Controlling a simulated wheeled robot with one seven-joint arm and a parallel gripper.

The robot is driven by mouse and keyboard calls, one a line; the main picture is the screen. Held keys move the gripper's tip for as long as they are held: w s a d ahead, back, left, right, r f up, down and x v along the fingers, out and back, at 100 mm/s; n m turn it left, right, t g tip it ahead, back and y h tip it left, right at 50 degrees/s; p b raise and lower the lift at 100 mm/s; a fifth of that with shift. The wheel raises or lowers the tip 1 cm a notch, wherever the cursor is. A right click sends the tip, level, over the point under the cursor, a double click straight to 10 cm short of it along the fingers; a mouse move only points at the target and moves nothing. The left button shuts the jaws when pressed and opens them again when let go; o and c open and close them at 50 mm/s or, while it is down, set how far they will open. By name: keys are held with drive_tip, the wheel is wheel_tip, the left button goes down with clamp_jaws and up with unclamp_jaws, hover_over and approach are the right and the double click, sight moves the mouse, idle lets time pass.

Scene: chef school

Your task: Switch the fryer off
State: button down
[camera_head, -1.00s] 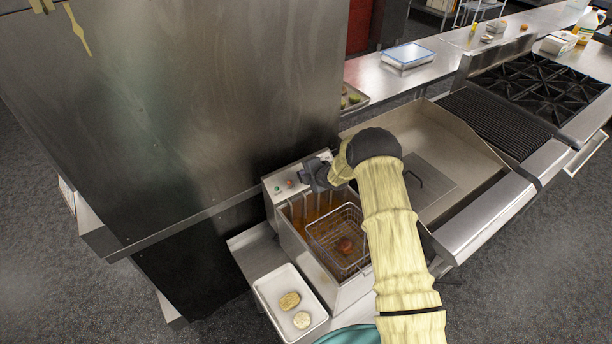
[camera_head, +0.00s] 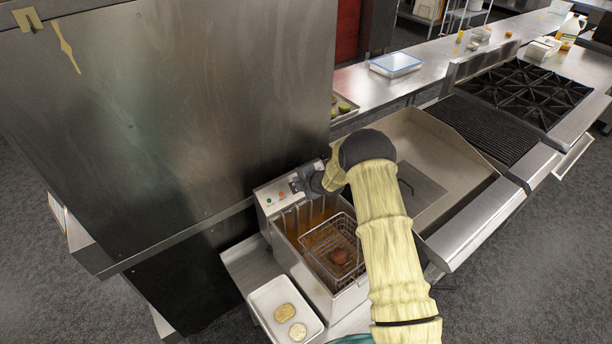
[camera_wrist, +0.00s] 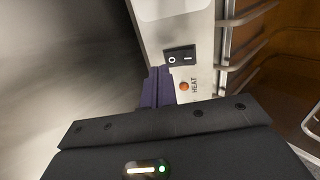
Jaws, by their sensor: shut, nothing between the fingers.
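The fryer (camera_head: 335,302) has a basket (camera_head: 337,250) in brown oil, with a round brown item inside. In the wrist view, the panel (camera_wrist: 160,12) carries a black rocker switch (camera_wrist: 180,55) marked with a circle and a line, above an orange HEAT light (camera_wrist: 184,87). I cannot tell which side is pressed. My gripper (camera_head: 297,184) is shut and empty at the panel. Its purple fingers (camera_wrist: 155,86) show just below and left of the switch; contact is unclear.
A tall steel cabinet (camera_head: 170,110) stands close on the left. To the right are a flat griddle (camera_head: 440,150), a ridged grill (camera_head: 485,127) and a black-grated stove (camera_head: 525,88).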

drive_tip(key=s+d+r+b, duration=0.4)
drive_tip(key=s+r, duration=0.2)
drive_tip(key=r, duration=0.3)
drive_tip(key=shift+r, duration=0.15)
drive_tip(key=shift+s+a, duration=0.1)
drive_tip(key=shift+s, duration=0.05)
